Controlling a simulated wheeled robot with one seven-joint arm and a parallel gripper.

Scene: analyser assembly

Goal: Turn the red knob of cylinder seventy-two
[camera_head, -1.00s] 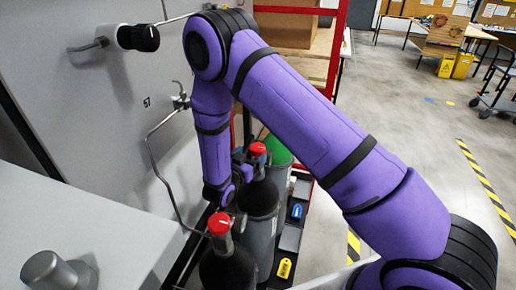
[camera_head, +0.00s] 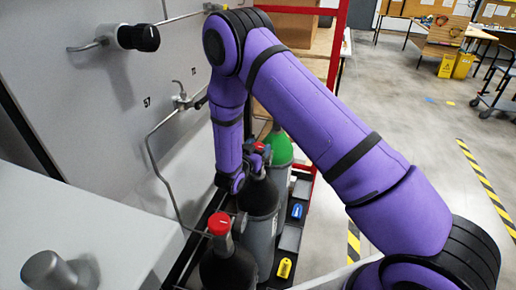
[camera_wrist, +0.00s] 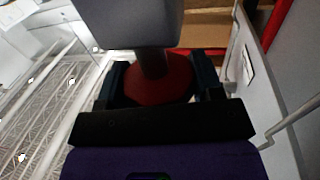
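In the head view a cylinder with a black top (camera_head: 258,196) stands second in the row, with a red knob (camera_head: 257,146) on top. My gripper (camera_head: 258,158) is at this knob and partly covers it. In the wrist view the red knob (camera_wrist: 150,88) lies between the two dark fingers of my gripper (camera_wrist: 160,84), which are spread apart on either side of it. Whether they touch it is not clear. A nearer cylinder (camera_head: 228,268) has its own red knob (camera_head: 219,223), clear of my gripper. I cannot read a number on either cylinder.
A green-topped cylinder (camera_head: 281,148) stands just behind. A bent metal pipe (camera_head: 152,152) and a wall valve (camera_head: 181,101) are close to my forearm on the left. A red frame post (camera_head: 337,45) rises behind. Open floor (camera_head: 410,120) lies to the right.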

